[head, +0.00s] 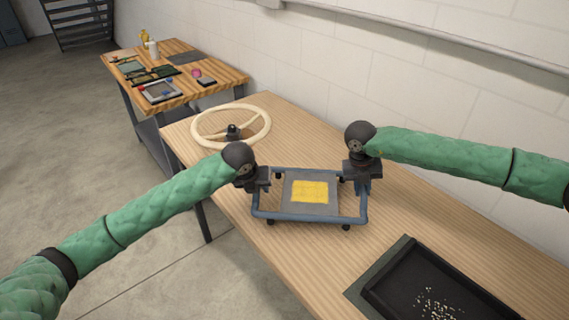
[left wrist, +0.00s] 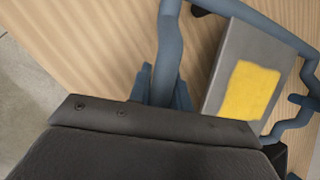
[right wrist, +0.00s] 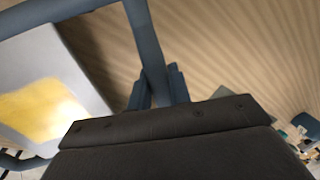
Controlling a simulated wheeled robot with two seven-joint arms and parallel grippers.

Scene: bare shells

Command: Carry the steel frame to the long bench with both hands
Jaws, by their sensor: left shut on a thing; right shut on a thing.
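The steel frame (head: 265,217) is a blue-grey tubular frame with dark feet and a grey plate bearing a yellow patch (head: 310,191). It is over the wooden long bench (head: 300,130); whether its feet touch the top I cannot tell. My left gripper (head: 257,186) is shut on the frame's left side tube, which also shows in the left wrist view (left wrist: 170,50). My right gripper (head: 362,184) is shut on the frame's right side tube, seen in the right wrist view (right wrist: 148,45). The fingertips are partly hidden behind the gripper bodies.
A cream steering wheel (head: 250,109) lies on the bench behind the frame. A black tray (head: 390,268) with small pale bits is at the front right. A second wooden table (head: 225,78) with tools stands at the back left. A pale block wall (head: 400,90) runs behind the bench.

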